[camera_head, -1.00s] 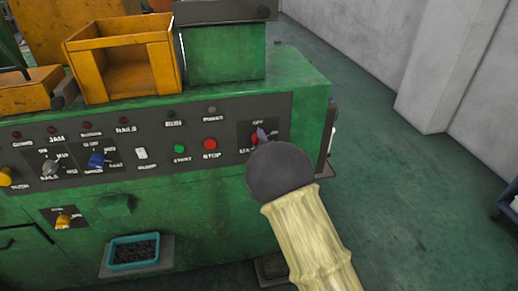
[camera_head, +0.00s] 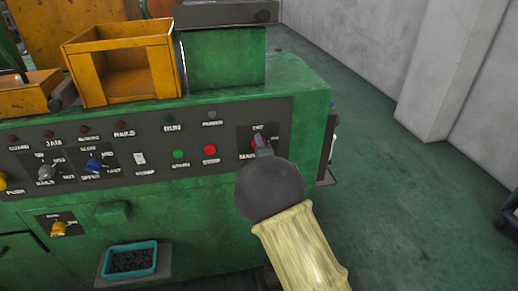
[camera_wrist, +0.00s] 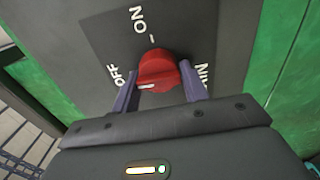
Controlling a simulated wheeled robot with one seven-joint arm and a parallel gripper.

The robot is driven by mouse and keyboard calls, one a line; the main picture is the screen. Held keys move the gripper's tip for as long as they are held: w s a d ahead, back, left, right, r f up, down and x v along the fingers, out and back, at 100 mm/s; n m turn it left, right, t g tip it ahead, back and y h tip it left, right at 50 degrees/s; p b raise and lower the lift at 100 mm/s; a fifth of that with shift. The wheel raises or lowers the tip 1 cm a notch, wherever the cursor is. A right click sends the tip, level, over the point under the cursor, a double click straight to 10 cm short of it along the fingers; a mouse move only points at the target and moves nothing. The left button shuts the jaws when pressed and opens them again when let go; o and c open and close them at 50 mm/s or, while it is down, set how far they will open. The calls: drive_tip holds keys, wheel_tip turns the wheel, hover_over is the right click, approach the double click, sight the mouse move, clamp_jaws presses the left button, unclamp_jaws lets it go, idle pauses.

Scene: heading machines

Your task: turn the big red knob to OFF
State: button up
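The big red knob (camera_wrist: 158,72) sits on a grey panel, with OFF printed to its left, ON above it and MAIN to its right in the wrist view. A white mark shows on the knob's lower left face. My gripper (camera_wrist: 158,66) is open, its two purple fingers on either side of the knob, with narrow gaps showing; contact cannot be told. In the head view my gripper (camera_head: 262,146) is at the right end of the machine's panel, and my round dark wrist hides its lower part. A little red of the knob shows there.
The green machine's panel (camera_head: 225,150) also carries a red stop button (camera_head: 210,150), a green button (camera_head: 178,154), a blue knob (camera_head: 93,166) and a white switch (camera_head: 139,158). A yellow bin (camera_head: 122,65) stands on top.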

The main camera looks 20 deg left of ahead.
drive_tip(key=o, duration=0.3)
drive_tip(key=shift+o, duration=0.2)
drive_tip(key=b+v, duration=0.2)
drive_tip(key=v, duration=1.5)
drive_tip(key=shift+s, duration=0.25)
